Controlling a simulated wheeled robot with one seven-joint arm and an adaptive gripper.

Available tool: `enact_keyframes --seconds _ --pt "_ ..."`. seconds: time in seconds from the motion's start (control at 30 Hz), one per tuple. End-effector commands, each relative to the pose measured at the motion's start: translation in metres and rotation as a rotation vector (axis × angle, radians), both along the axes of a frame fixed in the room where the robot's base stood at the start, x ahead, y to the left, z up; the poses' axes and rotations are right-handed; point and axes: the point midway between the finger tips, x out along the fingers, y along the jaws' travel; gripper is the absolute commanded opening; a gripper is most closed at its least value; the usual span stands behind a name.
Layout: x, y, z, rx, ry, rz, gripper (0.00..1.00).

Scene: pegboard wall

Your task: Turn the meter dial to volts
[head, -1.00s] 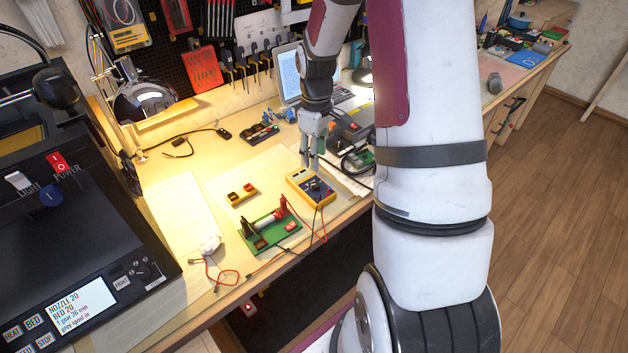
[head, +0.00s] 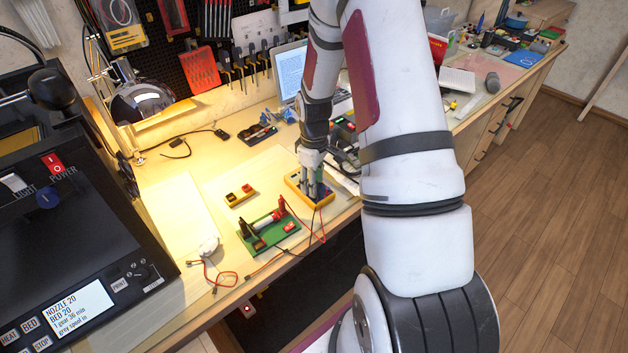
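The yellow multimeter (head: 297,185) lies on the workbench, right of the middle, with red and black leads running from its front end. My gripper (head: 313,194) points straight down over the meter, its fingertips at or just above the meter's face. The fingers and hand cover most of the face, so the dial and its setting are hidden. The fingers are small here and I cannot tell whether they are apart or closed on the dial.
A green board (head: 268,228) with a red-ended part stands left of the meter, with red and black wires around it. A laptop (head: 291,70) stands at the back. A black machine (head: 70,240) fills the left.

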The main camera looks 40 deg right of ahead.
Motion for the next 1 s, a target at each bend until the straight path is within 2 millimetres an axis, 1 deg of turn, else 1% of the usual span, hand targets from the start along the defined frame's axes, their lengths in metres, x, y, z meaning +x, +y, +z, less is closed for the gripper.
enact_keyframes --seconds 0.03,0.13,0.17,0.43,0.57,0.77,1.0 --pt "0.0 0.0 0.0001 0.0 0.0 0.0 0.25" --pt "0.0 0.0 0.0002 0.0 0.0 0.0 0.03" --pt "0.0 0.0 0.0002 0.0 0.0 0.0 0.0" --pt "0.0 0.0002 0.0002 0.0 0.0 -0.012 0.0" --pt "0.0002 0.0006 0.0001 0.001 0.0 -0.049 0.0" --pt "0.0001 0.0003 -0.0001 0.0 0.001 -0.168 0.0" --pt "0.0003 0.0003 -0.0001 0.0 0.001 -0.37 0.0"
